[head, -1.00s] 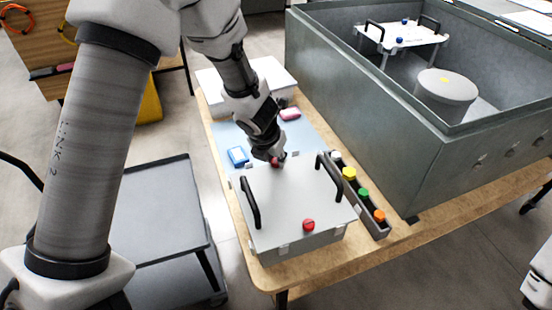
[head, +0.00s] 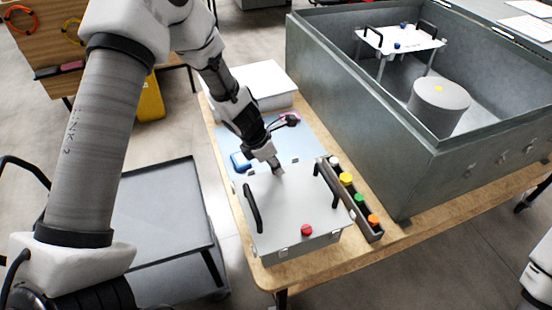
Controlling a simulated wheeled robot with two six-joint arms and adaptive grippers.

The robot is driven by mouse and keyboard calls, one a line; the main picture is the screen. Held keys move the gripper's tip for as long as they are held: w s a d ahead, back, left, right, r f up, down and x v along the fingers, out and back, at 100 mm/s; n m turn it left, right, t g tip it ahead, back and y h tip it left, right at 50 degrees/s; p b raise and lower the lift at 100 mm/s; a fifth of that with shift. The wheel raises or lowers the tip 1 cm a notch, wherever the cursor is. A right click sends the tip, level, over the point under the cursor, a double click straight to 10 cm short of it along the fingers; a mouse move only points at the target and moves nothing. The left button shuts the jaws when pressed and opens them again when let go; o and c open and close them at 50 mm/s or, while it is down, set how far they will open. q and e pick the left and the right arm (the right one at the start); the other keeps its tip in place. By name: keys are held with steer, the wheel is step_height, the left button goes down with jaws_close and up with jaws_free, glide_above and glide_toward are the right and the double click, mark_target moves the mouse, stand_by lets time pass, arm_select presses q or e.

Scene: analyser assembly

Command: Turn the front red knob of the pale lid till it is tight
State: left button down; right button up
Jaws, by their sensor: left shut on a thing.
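The pale lid (head: 285,208) lies flat on a grey box on the wooden table, with a black handle at its left and another at its right. One red knob (head: 307,230) stands bare near the lid's near edge. My left gripper (head: 279,171) points down at the lid's far edge, at the place of a second red knob. It is shut on that far knob, which its fingers hide in this frame. How tight either knob is cannot be told. My right gripper is not in view.
A tray of coloured caps (head: 372,236) stands right of the lid. A white box (head: 265,82) is farther back. A large grey open tank (head: 355,130) walls off the right.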

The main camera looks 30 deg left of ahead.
arm_select(q)
steer(key=shift+w+a+r+m, duration=0.15)
steer(key=shift+w+m, duration=0.05)
steer(key=shift+m, duration=0.1)
steer(key=c, duration=1.1)
jaws_free()
steer(key=shift+o, duration=0.8)
steer(key=shift+s+a, duration=0.1)
steer(key=shift+a, duration=0.1)
steer(key=shift+d+r, duration=0.2)
steer(key=shift+r, duration=0.25)
step_height(320, 180, up, 9)
steer(key=shift+a, duration=0.2)
steer(key=shift+f, duration=0.1)
